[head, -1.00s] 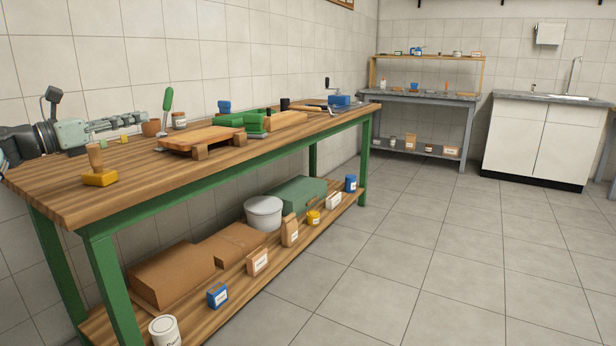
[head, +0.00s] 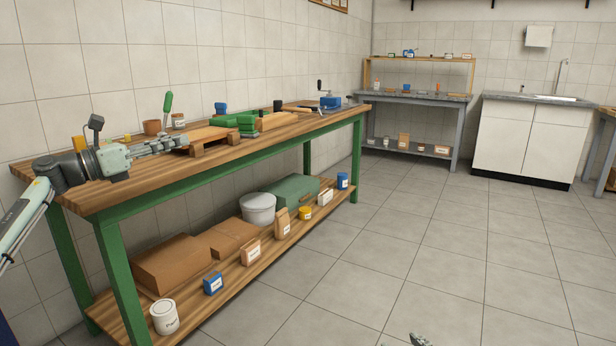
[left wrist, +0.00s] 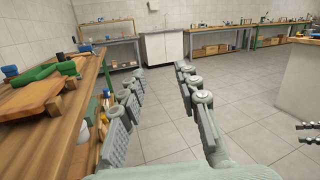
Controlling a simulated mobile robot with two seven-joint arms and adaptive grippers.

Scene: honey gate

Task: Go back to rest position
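My left gripper (head: 168,143) shows in the head view in front of the left part of the wooden workbench (head: 110,190), its fingers pointing right. The left wrist view shows its two fingers (left wrist: 160,85) spread apart with nothing between them, beside the bench's front edge. Only the tips of my right gripper (head: 420,341) show at the bottom of the head view. In the left wrist view its fingers (left wrist: 307,132) come in at the right edge, apart, with nothing seen between them.
A wooden board (left wrist: 30,97) and a green tool (left wrist: 35,75) lie on the bench. The lower shelf holds cardboard boxes (head: 175,263), a white bucket (head: 258,210) and small packages. A grey table (head: 420,97) and white cabinet (head: 530,138) stand behind. The tiled floor (head: 400,240) is clear.

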